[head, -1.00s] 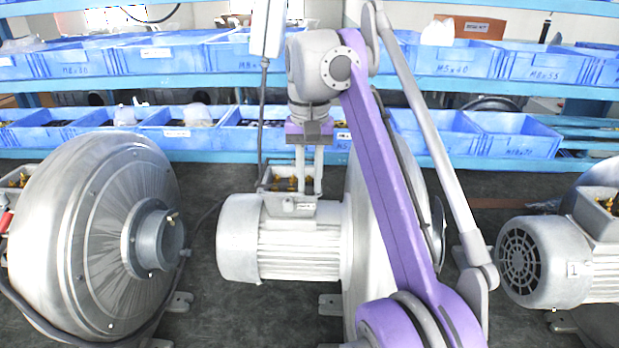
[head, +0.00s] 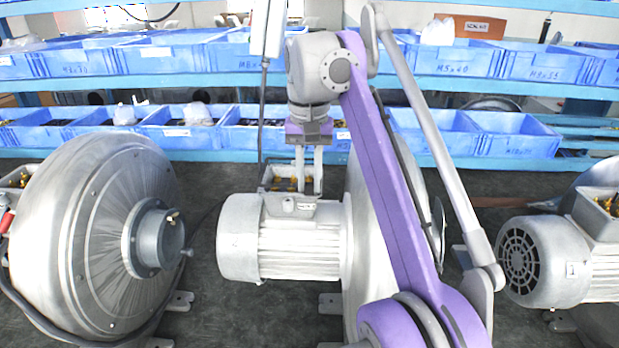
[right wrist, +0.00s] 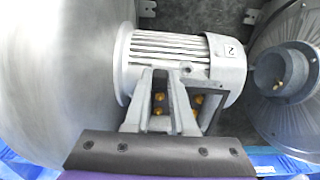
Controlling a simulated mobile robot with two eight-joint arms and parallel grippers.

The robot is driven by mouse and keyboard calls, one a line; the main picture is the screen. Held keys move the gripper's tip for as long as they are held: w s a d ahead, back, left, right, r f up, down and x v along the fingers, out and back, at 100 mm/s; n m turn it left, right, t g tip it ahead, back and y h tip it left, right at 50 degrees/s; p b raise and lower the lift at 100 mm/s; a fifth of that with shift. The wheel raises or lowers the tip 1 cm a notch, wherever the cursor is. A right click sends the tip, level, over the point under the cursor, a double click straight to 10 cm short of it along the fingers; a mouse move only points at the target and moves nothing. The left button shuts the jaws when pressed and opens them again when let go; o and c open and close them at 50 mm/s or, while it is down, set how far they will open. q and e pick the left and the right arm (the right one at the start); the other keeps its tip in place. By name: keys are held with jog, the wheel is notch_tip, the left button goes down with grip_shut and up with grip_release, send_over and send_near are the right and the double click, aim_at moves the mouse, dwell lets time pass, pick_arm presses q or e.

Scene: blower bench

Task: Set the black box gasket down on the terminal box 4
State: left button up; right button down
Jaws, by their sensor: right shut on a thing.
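My right gripper (head: 309,192) points straight down at the open terminal box (head: 279,184) on top of the middle grey motor. Its two fingers stand a little apart, over the box's near right part. In the right wrist view, brass terminals (right wrist: 196,101) of the box show between and beside the fingertips (right wrist: 164,75). I cannot read a 4 on this box. My left gripper is not in view.
The grey motor (head: 300,250) under the box carries a tag like "2" (right wrist: 231,50) in the wrist view. A large round blower housing (head: 90,230) stands left, another motor (head: 545,262) right. Blue bins (head: 510,140) line the shelves behind. Dark bench shows between the blowers.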

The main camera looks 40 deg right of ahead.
jog(key=shift+s, duration=0.1)
jog(key=shift+f+b, duration=0.35)
jog(key=shift+f, duration=0.6)
dwell(0.8)
jog(key=c, duration=0.7)
grip_release()
